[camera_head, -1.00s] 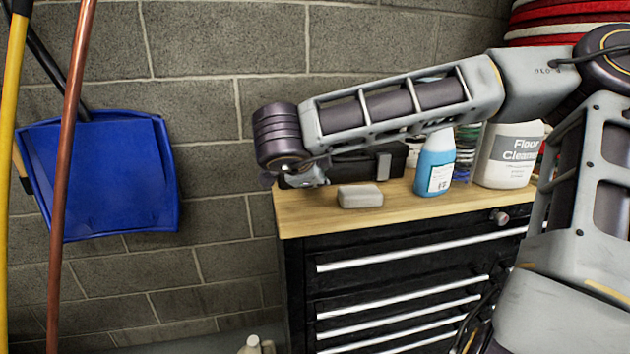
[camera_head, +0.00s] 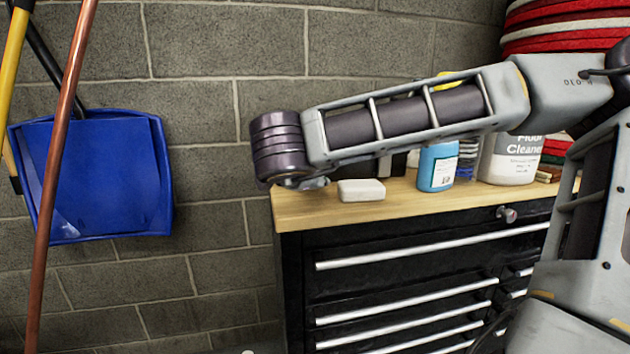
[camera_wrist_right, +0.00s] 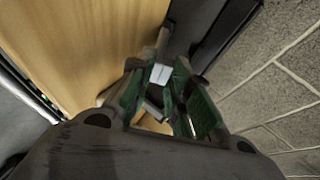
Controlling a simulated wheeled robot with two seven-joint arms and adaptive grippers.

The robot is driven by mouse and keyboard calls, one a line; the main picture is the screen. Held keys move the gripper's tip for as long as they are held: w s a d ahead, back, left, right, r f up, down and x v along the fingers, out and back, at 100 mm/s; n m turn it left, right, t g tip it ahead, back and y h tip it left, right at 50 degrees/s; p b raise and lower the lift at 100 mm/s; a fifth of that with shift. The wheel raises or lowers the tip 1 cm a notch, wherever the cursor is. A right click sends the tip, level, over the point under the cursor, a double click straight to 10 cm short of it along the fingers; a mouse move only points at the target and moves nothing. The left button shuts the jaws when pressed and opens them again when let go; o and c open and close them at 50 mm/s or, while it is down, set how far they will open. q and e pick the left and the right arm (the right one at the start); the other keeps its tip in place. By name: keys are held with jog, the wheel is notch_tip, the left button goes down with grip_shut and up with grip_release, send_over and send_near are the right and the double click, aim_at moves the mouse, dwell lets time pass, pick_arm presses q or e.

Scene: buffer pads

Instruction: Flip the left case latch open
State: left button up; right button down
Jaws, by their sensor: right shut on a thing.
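The dark case on the wooden cabinet top is mostly hidden behind my right arm in the head view; only a dark sliver (camera_head: 398,164) shows below the arm. In the right wrist view a dark body, likely the case (camera_wrist_right: 212,35), runs along the top. My right gripper (camera_wrist_right: 160,76) has its green-padded fingers closed around a small pale piece, likely the latch (camera_wrist_right: 160,73). The fingers partly hide it, and I cannot tell its angle. The right gripper's fingers are hidden in the head view. My left gripper is not in view.
A pale block (camera_head: 361,190) lies near the front left of the wooden top (camera_head: 320,212). A blue bottle (camera_head: 436,168) and a floor cleaner jug (camera_head: 512,160) stand to the right. A blue dustpan (camera_head: 95,180) hangs at the left by the block wall.

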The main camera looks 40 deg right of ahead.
jog(key=shift+f, duration=0.15)
dwell(0.5)
jog(key=c, duration=1.3)
grip_release()
jog(key=shift+a, duration=0.1)
jog(key=v, duration=1.2)
jog(key=shift+s, duration=0.1)
